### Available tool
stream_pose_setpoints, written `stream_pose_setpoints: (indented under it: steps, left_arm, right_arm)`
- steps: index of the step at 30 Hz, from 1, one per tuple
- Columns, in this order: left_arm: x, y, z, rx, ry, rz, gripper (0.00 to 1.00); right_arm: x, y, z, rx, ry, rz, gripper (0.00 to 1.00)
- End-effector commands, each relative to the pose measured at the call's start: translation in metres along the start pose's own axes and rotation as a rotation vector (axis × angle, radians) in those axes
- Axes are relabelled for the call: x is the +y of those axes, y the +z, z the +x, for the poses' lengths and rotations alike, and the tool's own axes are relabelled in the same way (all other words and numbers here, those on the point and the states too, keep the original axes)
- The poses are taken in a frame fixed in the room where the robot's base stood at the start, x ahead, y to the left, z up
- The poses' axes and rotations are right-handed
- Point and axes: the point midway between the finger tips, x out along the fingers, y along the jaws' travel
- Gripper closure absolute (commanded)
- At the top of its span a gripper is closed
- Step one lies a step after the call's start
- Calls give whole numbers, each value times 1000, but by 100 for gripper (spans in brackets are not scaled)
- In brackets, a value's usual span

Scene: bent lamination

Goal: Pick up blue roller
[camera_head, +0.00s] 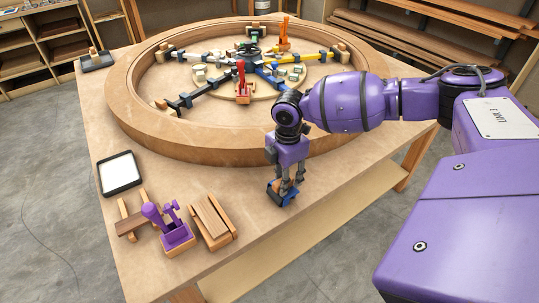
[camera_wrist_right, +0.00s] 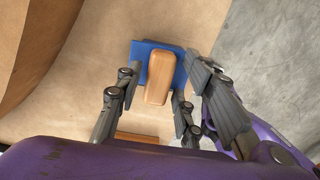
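The blue roller (camera_head: 274,193) lies on the table near its right front edge, below my right gripper. In the right wrist view the blue roller (camera_wrist_right: 158,78) shows a blue body and a rounded wooden block on top. My right gripper (camera_head: 286,180) points down over it. In the right wrist view the right gripper (camera_wrist_right: 163,68) has its fingers apart, one on each side of the wooden block, with gaps visible. In the head view the fingers partly hide the roller. My left gripper is not in view.
A large round wooden frame (camera_head: 150,127) with clamps inside covers much of the table (camera_head: 95,125). A purple clamp-like tool (camera_head: 175,234), wooden blocks (camera_head: 212,221) and a black tray with a white pad (camera_head: 119,173) lie at the front left. The table's right edge is close to the roller.

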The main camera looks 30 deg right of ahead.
Motion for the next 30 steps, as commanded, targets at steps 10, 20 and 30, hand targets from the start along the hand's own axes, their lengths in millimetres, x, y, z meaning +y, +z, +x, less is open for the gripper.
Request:
stream_pose_setpoints:
  steps: [10,20,30]
  left_arm:
    - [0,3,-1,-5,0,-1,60]
    - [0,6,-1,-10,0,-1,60]
    - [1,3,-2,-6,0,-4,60]
  right_arm:
    - [0,0,0,0,-1,1,100]
    - [1,0,-8,0,2,1,100]
    - [3,-28,-64,2,5,-8,100]
